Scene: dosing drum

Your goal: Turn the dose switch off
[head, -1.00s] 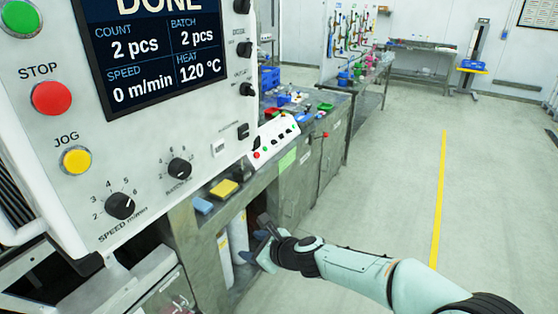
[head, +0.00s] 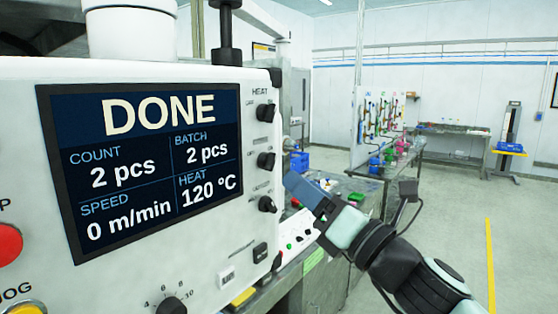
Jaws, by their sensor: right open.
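The white control panel (head: 225,75) fills the left of the head view. Three black rotary switches stand in a column on its right side: the top switch (head: 265,112) under the label HEAT, the middle switch (head: 266,160) and the bottom switch (head: 267,204). The labels by the lower two are too small to read, so I cannot tell which is the dose switch. My right gripper (head: 303,192) is open, just right of the lower two switches in the picture, with no visible contact. My left gripper is out of view.
The display (head: 150,160) reads DONE, 2 pcs, 0 m/min and 120 °C. A red button (head: 8,243) and a speed knob (head: 172,306) sit on the panel. A bench with a small button box (head: 298,232) stands behind my right gripper.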

